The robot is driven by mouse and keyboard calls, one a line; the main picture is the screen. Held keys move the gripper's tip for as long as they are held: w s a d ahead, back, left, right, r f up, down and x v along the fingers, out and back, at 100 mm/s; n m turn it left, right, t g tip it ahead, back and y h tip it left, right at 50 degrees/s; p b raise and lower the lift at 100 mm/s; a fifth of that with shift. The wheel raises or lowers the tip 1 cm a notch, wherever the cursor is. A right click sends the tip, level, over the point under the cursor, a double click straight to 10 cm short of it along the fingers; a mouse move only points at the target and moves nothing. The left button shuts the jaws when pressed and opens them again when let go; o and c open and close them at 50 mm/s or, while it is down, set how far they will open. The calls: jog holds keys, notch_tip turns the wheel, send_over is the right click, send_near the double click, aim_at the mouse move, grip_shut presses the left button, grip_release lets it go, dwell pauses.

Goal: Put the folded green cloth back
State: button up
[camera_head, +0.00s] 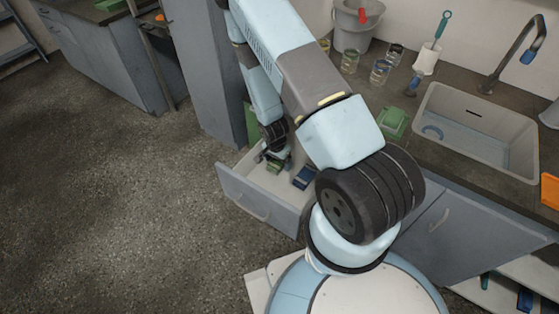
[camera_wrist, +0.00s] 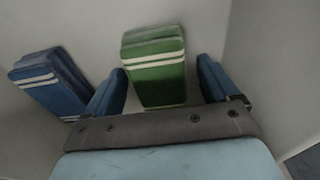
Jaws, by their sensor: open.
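The folded green cloth (camera_wrist: 155,68) with white stripes lies in the open drawer (camera_head: 262,208). In the wrist view it sits between the two blue fingers of my gripper (camera_wrist: 162,80), with a gap to each finger. The fingers are open and hold nothing. The green cloth also shows in the head view (camera_head: 274,168), partly hidden beneath my gripper (camera_head: 272,157). A folded blue cloth (camera_wrist: 48,82) with white stripes lies in the same drawer, left of my gripper in the wrist view; the head view shows it too (camera_head: 305,178).
A green object (camera_head: 393,122) lies on the counter beside the sink (camera_head: 480,125). Several glasses (camera_head: 381,71) and a grey bucket (camera_head: 354,25) stand behind it. The drawer walls are close around my gripper. The floor (camera_head: 110,200) at left is clear.

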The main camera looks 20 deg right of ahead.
notch_tip(320, 180, up, 12)
jog(key=a, duration=0.1)
notch_tip(320, 180, up, 30)
jog(key=n+t+y, duration=0.1)
jog(key=n+t, duration=0.1)
jog(key=n, duration=0.3)
send_over(276, 163)
jog(key=s+d+r+n+t, duration=0.2)
jog(key=s+r+n, duration=0.3)
jog(key=s+r, duration=1.3)
jog(key=shift+s+r+n+t, duration=0.2)
jog(key=shift+r+n+t, duration=0.2)
jog(key=shift+r, duration=0.25)
